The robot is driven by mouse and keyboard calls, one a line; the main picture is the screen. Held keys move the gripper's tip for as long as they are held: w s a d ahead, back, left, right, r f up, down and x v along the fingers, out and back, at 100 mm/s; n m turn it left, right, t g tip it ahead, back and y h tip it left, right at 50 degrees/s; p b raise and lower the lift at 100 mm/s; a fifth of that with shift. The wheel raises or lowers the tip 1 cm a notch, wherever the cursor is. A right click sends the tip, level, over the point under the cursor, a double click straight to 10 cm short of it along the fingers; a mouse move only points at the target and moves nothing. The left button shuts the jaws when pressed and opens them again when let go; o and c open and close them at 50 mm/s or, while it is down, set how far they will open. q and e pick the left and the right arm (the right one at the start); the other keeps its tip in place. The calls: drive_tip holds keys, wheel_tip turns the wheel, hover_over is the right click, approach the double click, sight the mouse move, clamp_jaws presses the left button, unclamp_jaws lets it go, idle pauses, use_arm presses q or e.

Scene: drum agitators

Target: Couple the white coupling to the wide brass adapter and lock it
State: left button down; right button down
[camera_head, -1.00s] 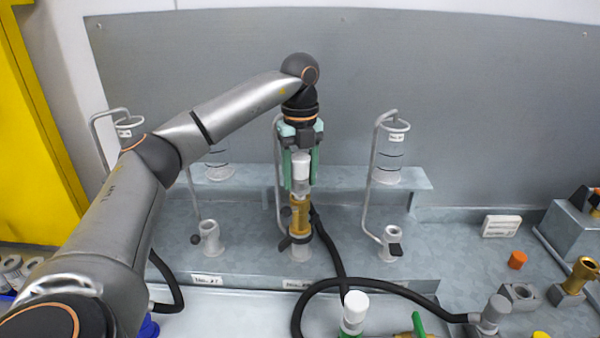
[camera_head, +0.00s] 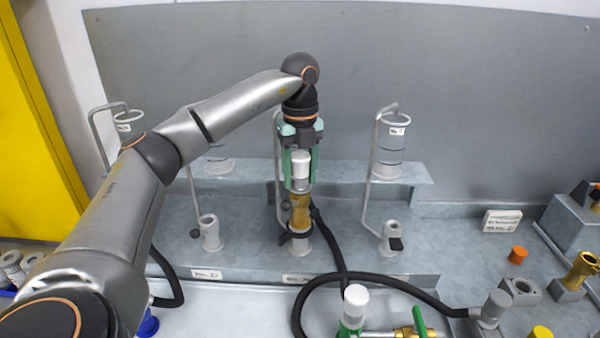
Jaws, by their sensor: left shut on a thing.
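My left gripper (camera_head: 301,178), with green fingers, points down and is shut on the white coupling (camera_head: 301,163), which has a white top and a grey lower part. The wide brass adapter (camera_head: 300,208) stands upright directly below, on the middle station's grey socket (camera_head: 299,245). The coupling's lower end meets the adapter's top in this view; whether it is seated or locked I cannot tell. A dark lever (camera_head: 288,237) sits at the adapter's foot. My right gripper is not in view.
Glass cylinders in wire holders stand left and right (camera_head: 391,150). Empty grey sockets flank the middle one (camera_head: 210,233). A black hose (camera_head: 335,250) runs forward from the middle station. Another white-capped fitting (camera_head: 355,300) stands in front. A brass fitting (camera_head: 582,266) is at far right.

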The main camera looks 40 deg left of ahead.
sight(300, 155)
use_arm(q)
drive_tip(key=shift+f, duration=0.1)
drive_tip(key=shift+c, duration=1)
unclamp_jaws()
drive_tip(key=shift+c, duration=0.4)
wheel_tip(300, 155, up, 3)
drive_tip(key=shift+r+p, duration=0.1)
drive_tip(key=shift+p, duration=0.9)
drive_tip(key=shift+r, duration=3.4)
